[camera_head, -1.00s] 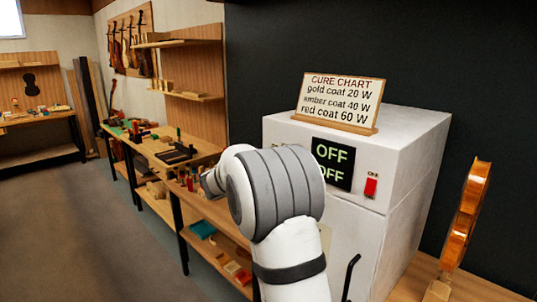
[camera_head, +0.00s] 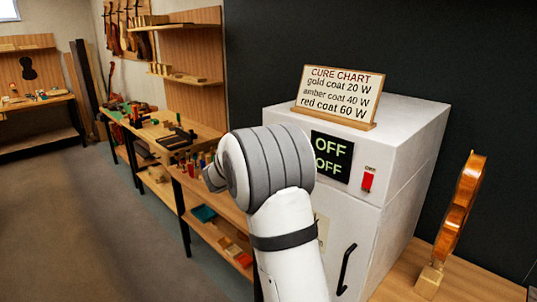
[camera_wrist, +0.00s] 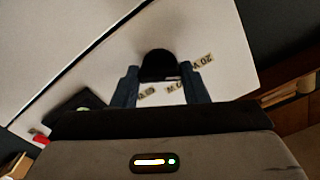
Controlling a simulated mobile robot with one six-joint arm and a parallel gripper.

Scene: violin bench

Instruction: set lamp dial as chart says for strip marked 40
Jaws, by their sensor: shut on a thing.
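The cure chart (camera_head: 339,95) stands on top of the white lamp cabinet (camera_head: 405,145) in the head view. It reads gold coat 20 W, amber coat 40 W, red coat 60 W. The display (camera_head: 331,156) reads OFF on both lines. A red ON switch (camera_head: 367,181) is beside it. In the wrist view my gripper (camera_wrist: 159,71) is shut on the black round dial (camera_wrist: 158,59). Small printed labels lie around the dial; one seems to read 20 W (camera_wrist: 203,62), the others are partly hidden. My arm hides the dial in the head view. I see no strip marked 40.
A violin body (camera_head: 462,205) stands on edge on a wooden surface right of the cabinet. A black door handle (camera_head: 346,268) sticks out from the cabinet front. A workbench (camera_head: 150,132) with tools and small bottles runs along the left. The floor at left is clear.

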